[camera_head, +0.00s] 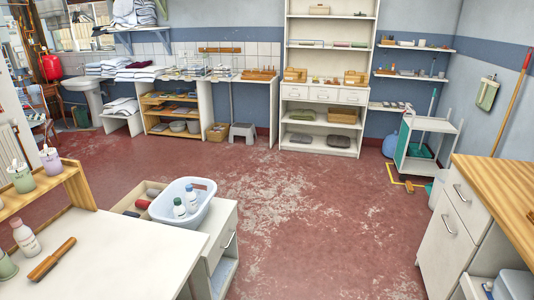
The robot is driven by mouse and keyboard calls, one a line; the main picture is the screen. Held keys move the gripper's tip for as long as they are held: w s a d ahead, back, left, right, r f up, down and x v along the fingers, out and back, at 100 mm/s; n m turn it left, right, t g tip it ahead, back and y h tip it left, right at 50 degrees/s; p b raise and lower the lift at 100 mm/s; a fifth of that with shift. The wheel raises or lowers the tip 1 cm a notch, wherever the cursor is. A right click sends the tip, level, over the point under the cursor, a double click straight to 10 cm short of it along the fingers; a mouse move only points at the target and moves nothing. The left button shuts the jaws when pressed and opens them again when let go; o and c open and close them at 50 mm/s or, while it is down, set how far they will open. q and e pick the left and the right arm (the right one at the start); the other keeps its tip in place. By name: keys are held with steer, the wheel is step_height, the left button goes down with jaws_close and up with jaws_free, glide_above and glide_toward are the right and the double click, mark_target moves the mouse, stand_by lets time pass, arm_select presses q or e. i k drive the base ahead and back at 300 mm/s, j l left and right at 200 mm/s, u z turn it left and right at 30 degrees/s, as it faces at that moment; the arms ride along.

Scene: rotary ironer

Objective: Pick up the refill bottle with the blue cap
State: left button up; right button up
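Two small pale bottles stand in a white tub: a front bottle (180,209) and a rear bottle (192,202). Their caps look bluish, but they are too small to tell the shades apart for certain. The white tub (205,212) sits on a low white cabinet. Another white bottle (27,240) with a pinkish label stands on the worktop at the left; its cap does not look blue. A further small bottle (488,288) shows partly at the lower right edge. Neither of my grippers is in view.
A white worktop (120,255) holds a wooden-handled brush (51,259). The red floor (310,220) between is clear.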

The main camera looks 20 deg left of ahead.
mark_target(191, 199)
steer(key=i+l+u, duration=0.15)
steer(key=i, duration=1.55)
